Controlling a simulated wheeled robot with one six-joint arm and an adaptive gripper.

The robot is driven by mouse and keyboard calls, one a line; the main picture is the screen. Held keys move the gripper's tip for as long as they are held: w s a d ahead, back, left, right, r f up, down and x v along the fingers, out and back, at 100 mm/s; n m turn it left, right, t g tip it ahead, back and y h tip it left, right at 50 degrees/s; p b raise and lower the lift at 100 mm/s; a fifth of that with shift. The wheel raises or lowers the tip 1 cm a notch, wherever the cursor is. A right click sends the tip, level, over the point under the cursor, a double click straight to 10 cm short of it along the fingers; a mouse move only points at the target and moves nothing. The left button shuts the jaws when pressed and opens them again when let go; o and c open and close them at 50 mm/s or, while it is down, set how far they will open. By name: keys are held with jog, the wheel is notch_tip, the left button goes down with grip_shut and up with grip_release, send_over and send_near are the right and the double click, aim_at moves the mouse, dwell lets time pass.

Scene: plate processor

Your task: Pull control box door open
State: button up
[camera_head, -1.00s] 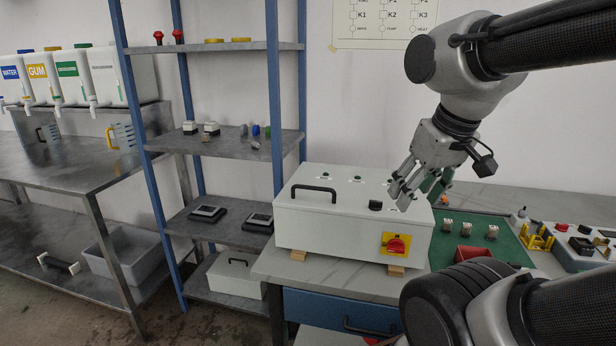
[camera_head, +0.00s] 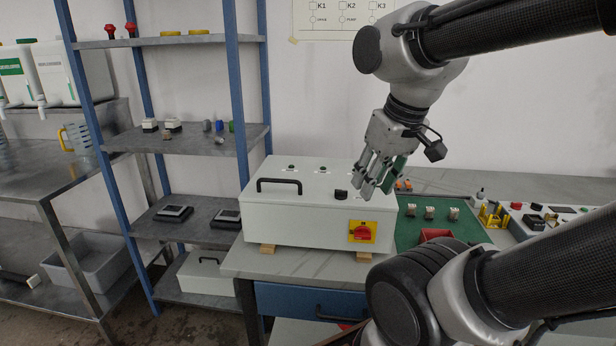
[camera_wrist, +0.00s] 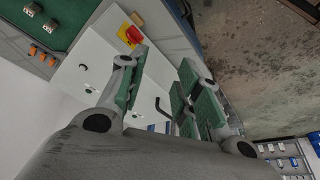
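The control box (camera_head: 300,222) is a white box lying on small wooden blocks on the workbench. Its lid-like door on top looks closed and carries a black bar handle (camera_head: 279,186) at the left, a black knob (camera_head: 341,194) and small buttons. A red rotary switch (camera_head: 362,231) on a yellow plate is on its front. My gripper (camera_head: 377,191) is above the box's right end, well right of the handle, with its fingers apart and empty. In the wrist view, the box (camera_wrist: 97,62) and handle (camera_wrist: 162,107) show between and behind the green-padded fingers.
A blue-post shelf (camera_head: 235,90) with small parts stands left of the workbench (camera_head: 240,262). The air above the box's left half is clear.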

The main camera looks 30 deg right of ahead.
jog(key=w+a+f+n+g, duration=0.1)
jog(key=w+a+f+g, duration=0.1)
jog(key=w+a, duration=0.15)
jog(key=n+h, duration=0.1)
jog(key=n, duration=0.9)
send_near(277, 181)
jog(key=f, duration=0.2)
jog(key=w+f, duration=0.1)
jog(key=f, duration=0.4)
jog(key=shift+w+d+f, duration=0.3)
jog(key=shift+w+d, duration=0.05)
jog(key=shift+w, duration=0.05)
jog(key=shift+c, duration=0.2)
grip_shut()
